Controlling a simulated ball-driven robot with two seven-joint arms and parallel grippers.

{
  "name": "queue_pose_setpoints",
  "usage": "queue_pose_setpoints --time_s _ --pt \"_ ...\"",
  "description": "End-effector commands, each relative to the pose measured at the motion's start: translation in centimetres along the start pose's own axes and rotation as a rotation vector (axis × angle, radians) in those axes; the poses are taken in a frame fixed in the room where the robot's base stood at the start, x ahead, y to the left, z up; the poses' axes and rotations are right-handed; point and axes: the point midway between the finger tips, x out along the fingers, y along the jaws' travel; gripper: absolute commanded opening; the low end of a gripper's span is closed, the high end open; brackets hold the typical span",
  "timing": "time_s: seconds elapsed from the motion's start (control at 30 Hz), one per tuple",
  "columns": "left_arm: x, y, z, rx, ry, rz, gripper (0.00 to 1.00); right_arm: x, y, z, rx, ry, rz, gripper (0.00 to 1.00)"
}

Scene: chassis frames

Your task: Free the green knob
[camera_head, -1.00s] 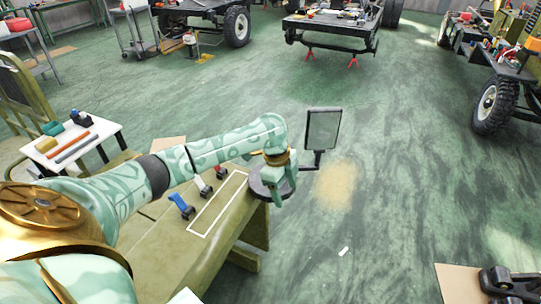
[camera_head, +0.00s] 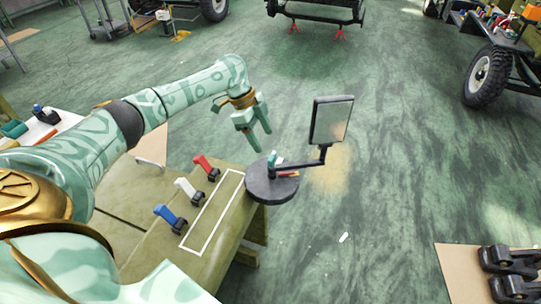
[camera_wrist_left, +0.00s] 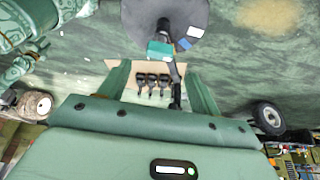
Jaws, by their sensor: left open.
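The green knob (camera_head: 272,158), a small teal block, stands on the round dark base (camera_head: 259,187) of a mirror (camera_head: 331,120) at the workbench's end. It shows in the left wrist view (camera_wrist_left: 160,49) beside the mirror's dark arm. I cannot tell how it is fixed. My left gripper (camera_head: 262,140) is open and empty, above and just left of the knob and apart from it. In the left wrist view its fingers (camera_wrist_left: 160,92) are spread, with the knob beyond them. My right gripper is not in view.
Blue (camera_head: 165,213), white (camera_head: 184,186) and red (camera_head: 203,163) levers line the workbench beside a white outlined rectangle (camera_head: 200,236). Black parts (camera_head: 508,258) sit on cardboard at right.

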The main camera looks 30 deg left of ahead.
Motion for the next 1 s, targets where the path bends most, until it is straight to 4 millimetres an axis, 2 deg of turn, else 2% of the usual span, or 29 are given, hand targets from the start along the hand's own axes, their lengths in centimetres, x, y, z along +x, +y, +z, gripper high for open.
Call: queue_pose_setpoints --time_s 0.03,0.1,0.3,0.47,0.73,0.9,1.0 --pt "1.7 0.1 0.1 0.0 0.001 0.005 0.64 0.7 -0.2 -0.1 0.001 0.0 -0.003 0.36" --pt "3.2 0.0 0.1 0.0 0.0 0.003 0.64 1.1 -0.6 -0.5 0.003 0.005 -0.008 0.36" --pt "6.4 0.0 0.0 0.001 0.0 0.002 0.64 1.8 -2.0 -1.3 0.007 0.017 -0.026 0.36" --pt "7.3 0.0 0.0 0.0 0.001 0.0 0.64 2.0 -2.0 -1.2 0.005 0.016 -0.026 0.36" --pt "7.3 0.0 -0.1 0.001 0.001 0.0 0.64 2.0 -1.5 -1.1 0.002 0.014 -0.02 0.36" --pt "7.3 0.0 -0.1 0.001 0.001 0.0 0.19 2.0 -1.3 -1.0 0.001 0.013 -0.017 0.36" --pt "7.3 0.0 -0.1 0.0 0.001 0.0 0.19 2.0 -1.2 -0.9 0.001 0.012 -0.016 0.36"
